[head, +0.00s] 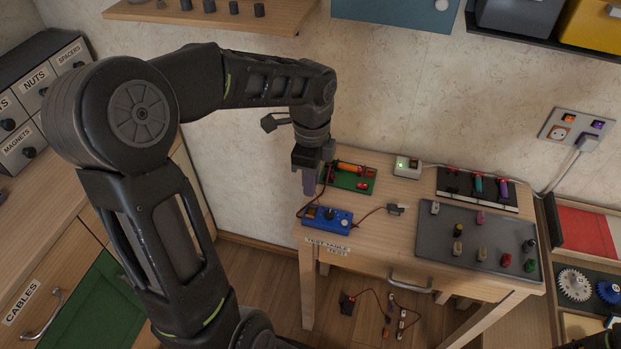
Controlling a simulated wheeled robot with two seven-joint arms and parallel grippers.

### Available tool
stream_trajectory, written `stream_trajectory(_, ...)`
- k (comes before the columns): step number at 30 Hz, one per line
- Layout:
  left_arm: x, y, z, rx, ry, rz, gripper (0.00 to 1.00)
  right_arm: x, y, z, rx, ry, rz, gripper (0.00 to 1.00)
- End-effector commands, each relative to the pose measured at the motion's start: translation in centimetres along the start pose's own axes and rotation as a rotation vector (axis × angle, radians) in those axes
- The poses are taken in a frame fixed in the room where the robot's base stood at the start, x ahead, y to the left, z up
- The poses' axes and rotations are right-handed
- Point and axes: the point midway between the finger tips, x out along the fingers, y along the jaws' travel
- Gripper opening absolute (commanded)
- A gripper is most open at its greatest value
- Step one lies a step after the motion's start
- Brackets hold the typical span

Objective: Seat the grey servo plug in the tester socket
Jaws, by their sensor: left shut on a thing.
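My left gripper (308,168) points down at the left edge of the test table (420,276). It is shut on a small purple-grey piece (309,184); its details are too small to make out. The blue tester (327,219) stands at the table's front left, below and right of the gripper. A red lead runs from the tester to a small grey part (396,209) on the tabletop; I cannot tell whether this is the servo or its plug. The tester's socket opening cannot be made out. My right gripper is not seen.
A green board (352,184) with an orange cylinder stands close behind the gripper. A white box (407,167) with a green light is at the back. A grey tray (460,258) with several small parts fills the table's right. Leads and parts (387,318) lie on the floor.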

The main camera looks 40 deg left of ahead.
Motion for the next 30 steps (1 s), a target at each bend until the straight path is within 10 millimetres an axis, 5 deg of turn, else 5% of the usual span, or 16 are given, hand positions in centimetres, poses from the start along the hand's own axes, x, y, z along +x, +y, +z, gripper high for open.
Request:
stream_trajectory(18,5.1,0.0,0.0,-0.001,0.000,0.000,0.00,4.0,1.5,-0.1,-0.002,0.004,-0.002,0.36)
stream_trajectory(30,5.4,0.0,0.0,0.000,0.000,0.000,0.00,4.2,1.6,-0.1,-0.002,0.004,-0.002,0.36)
